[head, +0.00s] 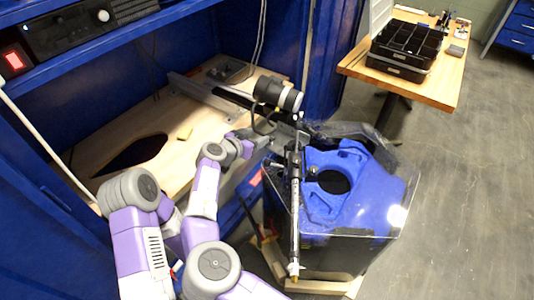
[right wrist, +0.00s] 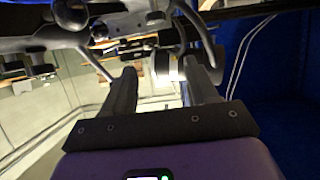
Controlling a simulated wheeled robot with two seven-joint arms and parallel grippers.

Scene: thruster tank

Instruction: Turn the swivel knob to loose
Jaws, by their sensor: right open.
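A black cylindrical thruster unit (head: 278,94) with a pale ring sits at the top of a dark clamp and pole assembly (head: 294,190) on the tank. I cannot clearly single out the swivel knob among the dark clamp parts. My right gripper (head: 262,135) is just left of the clamp, below the thruster unit, its fingertips partly lost against dark parts. In the right wrist view my right gripper (right wrist: 163,78) is open, with dark and pale round parts beyond and between its fingers. I cannot tell whether it touches anything. My left gripper is not in view.
The clear-walled tank (head: 394,215) with a blue shape inside stands right of my arm. A blue cabinet (head: 50,195) with a wooden shelf (head: 120,135) is at left. A wooden table (head: 362,68) bears a black organizer case (head: 405,48). Grey floor is free at right.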

